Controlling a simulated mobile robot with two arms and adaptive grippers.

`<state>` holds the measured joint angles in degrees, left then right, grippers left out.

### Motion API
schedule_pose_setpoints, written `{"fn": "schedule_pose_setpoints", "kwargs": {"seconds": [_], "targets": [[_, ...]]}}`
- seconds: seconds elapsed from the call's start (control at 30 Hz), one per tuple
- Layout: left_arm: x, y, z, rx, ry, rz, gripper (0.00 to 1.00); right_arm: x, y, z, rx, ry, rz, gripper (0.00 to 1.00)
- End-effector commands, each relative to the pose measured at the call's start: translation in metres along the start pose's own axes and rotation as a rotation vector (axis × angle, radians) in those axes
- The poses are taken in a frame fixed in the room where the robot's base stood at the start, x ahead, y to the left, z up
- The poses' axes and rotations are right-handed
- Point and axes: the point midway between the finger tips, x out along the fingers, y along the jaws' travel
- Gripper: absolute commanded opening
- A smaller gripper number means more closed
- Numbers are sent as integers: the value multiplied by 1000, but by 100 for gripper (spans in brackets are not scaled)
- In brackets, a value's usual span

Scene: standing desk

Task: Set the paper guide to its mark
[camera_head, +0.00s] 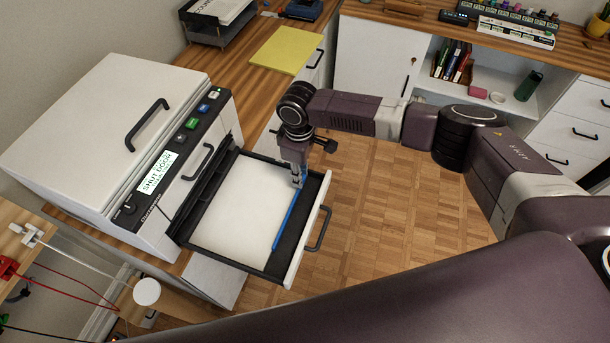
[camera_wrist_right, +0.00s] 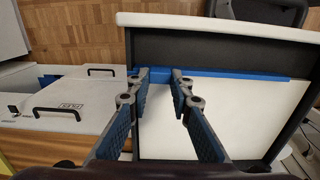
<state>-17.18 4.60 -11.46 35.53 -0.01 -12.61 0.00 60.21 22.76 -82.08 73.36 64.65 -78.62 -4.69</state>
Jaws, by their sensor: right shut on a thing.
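The paper guide (camera_head: 285,222) is a long blue bar in the open tray, lying along the edge of the white paper stack (camera_head: 235,215) nearest the tray front. In the right wrist view the blue guide (camera_wrist_right: 240,74) runs across the tray between the paper and the dark front strip. My right gripper (camera_head: 299,182) reaches down at the guide's far end; in its wrist view (camera_wrist_right: 160,77) the fingertips close on the guide's blue tab. The pulled-out tray (camera_head: 314,212) has a white front with a dark handle. No mark on the tray floor can be made out. My left gripper is out of view.
The white printer (camera_head: 120,110) stands left of the tray; its small screen seems to read "SHUT DOOR". A yellow folder (camera_head: 287,49) lies on the wooden counter behind. Cabinets and shelves line the back. Wooden floor right of the tray is clear apart from my arm.

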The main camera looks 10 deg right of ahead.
Motion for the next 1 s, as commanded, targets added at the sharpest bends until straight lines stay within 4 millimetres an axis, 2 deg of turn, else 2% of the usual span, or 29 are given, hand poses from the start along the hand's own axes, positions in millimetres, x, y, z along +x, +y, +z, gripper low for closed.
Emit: {"fn": "schedule_pose_setpoints", "kwargs": {"seconds": [0.07, 0.1, 0.27, 0.53, 0.67, 0.77, 1.0], "targets": [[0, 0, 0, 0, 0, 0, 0, 0, 0, -1, 0, 5, 0, 0], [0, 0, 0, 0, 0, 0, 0, 0, 0, -1, 0, 5, 0, 21], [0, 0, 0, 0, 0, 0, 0, 0, 0, -1, 0, 4, 0, 38], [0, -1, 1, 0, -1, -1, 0, -1, 0, 0, 0, 2, -1, 38], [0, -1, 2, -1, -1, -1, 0, -10, 0, 0, 1, 3, -1, 38], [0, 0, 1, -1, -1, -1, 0, -26, 1, 0, 0, 4, 1, 38], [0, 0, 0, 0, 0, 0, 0, -78, 1, -1, -1, 5, 1, 38]]}}
